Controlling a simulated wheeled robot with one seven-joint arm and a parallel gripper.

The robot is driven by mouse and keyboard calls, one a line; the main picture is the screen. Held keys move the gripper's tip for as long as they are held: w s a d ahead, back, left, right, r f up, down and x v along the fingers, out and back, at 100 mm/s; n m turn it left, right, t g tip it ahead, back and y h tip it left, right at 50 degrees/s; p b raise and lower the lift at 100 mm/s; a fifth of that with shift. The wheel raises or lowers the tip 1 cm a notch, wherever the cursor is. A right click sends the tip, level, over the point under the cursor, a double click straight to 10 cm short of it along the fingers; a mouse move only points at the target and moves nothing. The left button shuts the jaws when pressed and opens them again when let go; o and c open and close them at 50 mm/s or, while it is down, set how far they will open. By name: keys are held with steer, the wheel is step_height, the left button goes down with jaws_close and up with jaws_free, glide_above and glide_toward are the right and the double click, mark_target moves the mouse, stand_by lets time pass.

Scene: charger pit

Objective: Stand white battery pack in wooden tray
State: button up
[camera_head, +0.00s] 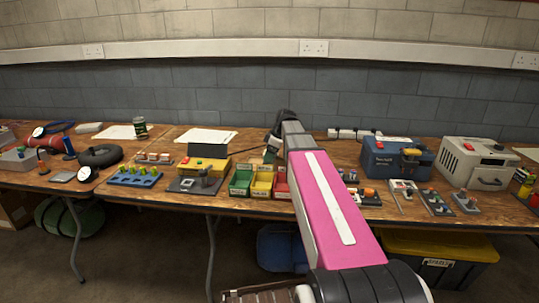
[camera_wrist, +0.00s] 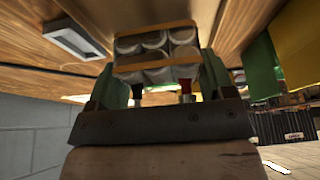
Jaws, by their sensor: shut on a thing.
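My gripper (camera_wrist: 158,82) has green fingers, one on each side of a battery pack (camera_wrist: 155,45) of several whitish cells bound with orange-brown bands. The gripper is shut on the pack, which is at the top middle of the wrist view. A red and a dark lead show below it. In the head view my pink arm hides most of the gripper and the pack; a bit of green (camera_head: 270,156) shows beside the arm above the bench. I cannot make out the wooden tray clearly in either view.
Green (camera_head: 240,181) and yellow (camera_head: 262,183) bins stand at the bench's front edge, left of my arm. A yellow-topped case (camera_head: 206,165) is further left. A blue box (camera_head: 398,160) and a pale unit (camera_head: 476,161) stand right. White sheets (camera_head: 206,136) lie behind.

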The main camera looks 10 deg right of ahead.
steer(key=shift+f, duration=0.8)
stand_by(0.9)
steer(key=o, duration=1.3)
steer(key=shift+c, duration=0.2)
steer(key=shift+r, duration=0.1)
steer(key=shift+r, duration=3.4)
steer(key=shift+s, duration=0.15)
